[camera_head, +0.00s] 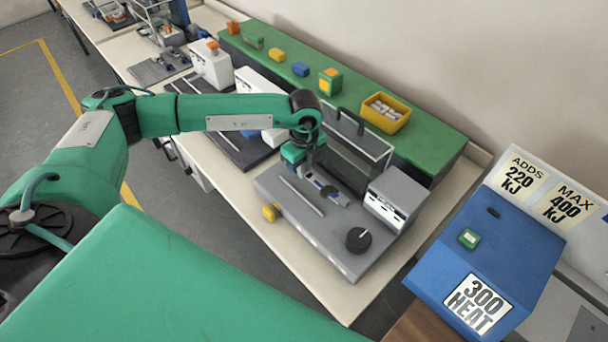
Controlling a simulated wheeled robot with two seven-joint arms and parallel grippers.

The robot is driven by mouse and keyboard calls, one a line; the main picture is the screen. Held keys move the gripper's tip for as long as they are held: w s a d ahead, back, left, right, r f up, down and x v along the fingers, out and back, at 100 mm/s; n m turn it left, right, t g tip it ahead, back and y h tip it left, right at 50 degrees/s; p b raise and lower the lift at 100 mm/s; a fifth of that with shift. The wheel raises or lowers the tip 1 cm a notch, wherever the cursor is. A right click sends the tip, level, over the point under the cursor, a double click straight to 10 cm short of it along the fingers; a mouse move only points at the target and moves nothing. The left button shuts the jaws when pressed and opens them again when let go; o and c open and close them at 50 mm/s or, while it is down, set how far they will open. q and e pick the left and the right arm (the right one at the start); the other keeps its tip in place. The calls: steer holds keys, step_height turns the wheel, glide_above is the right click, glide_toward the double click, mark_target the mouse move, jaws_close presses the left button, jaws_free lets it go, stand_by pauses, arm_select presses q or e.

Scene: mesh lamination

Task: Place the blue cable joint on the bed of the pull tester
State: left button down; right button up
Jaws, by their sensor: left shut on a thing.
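The grey machine with a flat bed (335,228), a box at its right end and a black knob stands on the bench; I take it to be the pull tester. My right gripper is not in view.
A clear guard frame (355,150) stands behind the bed. A green shelf (430,148) behind holds a yellow bin (385,113) and several small coloured blocks. A blue box labelled 300 HEAT (490,250) stands at the right. A yellow knob (270,212) is at the machine's front left.

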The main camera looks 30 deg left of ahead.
mark_target(304, 187)
arm_select(q)
step_height(304, 187, down, 5)
steer(key=shift+r+p, duration=0.15)
steer(key=shift+p, duration=0.4)
steer(key=shift+f, duration=0.2)
steer(key=c, duration=1.9)
jaws_free()
steer(key=shift+o, duration=0.6)
steer(key=shift+r, duration=0.25)
step_height(304, 187, up, 10)
steer(key=b, duration=0.3)
steer(key=shift+r+b, duration=0.2)
steer(key=shift+b, duration=0.1)
steer(key=shift+r, duration=0.7)
